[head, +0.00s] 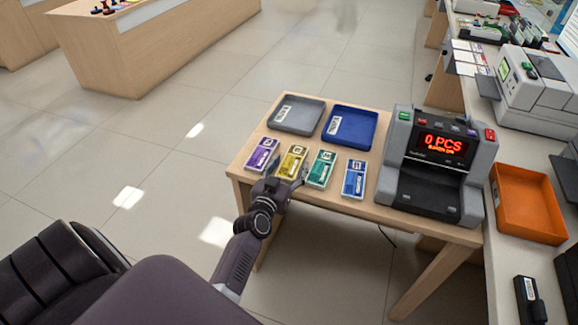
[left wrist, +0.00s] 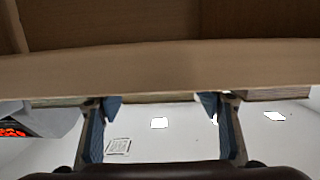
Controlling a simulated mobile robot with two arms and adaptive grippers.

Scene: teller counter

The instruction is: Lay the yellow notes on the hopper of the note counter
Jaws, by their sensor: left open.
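The yellow notes (head: 292,160) lie flat on the small wooden table, between the purple notes (head: 262,155) and the green notes (head: 320,169). The note counter (head: 436,163) stands at the right of the table with a red lit display; its dark hopper (head: 430,187) looks empty. My left gripper (head: 284,180) is open at the table's front edge, just in front of the yellow notes. In the left wrist view my left gripper's two fingers (left wrist: 162,106) stand apart with nothing held. A thin stack edge shows between them, probably the yellow notes. My right gripper is out of view.
Blue notes (head: 354,179) lie between the green notes and the counter. A grey tray (head: 297,115) and a blue tray (head: 349,128) sit behind the notes. An orange tray (head: 527,204) is on the right-hand counter. The table edge (left wrist: 160,72) crosses close before the wrist camera.

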